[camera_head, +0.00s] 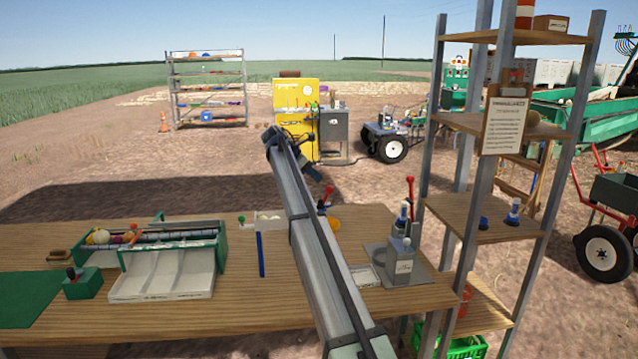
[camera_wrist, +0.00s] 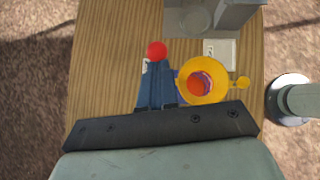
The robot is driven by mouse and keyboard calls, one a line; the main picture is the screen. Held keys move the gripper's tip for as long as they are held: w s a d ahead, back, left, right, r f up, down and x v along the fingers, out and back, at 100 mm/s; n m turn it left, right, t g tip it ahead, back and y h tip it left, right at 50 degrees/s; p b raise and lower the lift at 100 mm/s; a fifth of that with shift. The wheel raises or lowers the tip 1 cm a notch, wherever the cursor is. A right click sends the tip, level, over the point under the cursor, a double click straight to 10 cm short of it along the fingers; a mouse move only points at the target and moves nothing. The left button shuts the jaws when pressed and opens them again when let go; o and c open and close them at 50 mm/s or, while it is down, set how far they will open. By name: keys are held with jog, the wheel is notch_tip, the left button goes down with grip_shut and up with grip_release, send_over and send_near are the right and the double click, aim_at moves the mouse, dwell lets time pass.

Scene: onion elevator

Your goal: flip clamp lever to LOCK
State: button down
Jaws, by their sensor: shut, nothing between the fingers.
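A lever with a round red knob (camera_wrist: 156,50) shows just beyond my fingertips in the wrist view. In the head view a red-topped lever (camera_head: 328,190) stands behind my arm, its base hidden. My gripper (camera_wrist: 155,68) is shut with its two dark blue fingers together and nothing between them. The fingertips appear close to the red knob; I cannot tell whether they touch it. No LOCK marking can be read. A yellow ring-shaped part (camera_wrist: 186,88) with orange and purple inside sits right beside the fingers.
A grey machine (camera_head: 403,262) with another red-knobbed lever (camera_head: 410,188) stands at the table's right. A green-ended sorting tray (camera_head: 221,250) and a small green box (camera_head: 82,284) are at the left. A tall shelf (camera_head: 488,215) rises beyond the right edge. The wooden front strip (camera_head: 230,318) is clear.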

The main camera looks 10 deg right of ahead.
jog(key=v, duration=0.3)
jog(key=d+v, duration=0.1)
jog(key=v, duration=0.1)
jog(key=shift+s+a+r, duration=0.1)
jog(key=shift+a+r, duration=0.15)
jog(key=shift+r, duration=0.4)
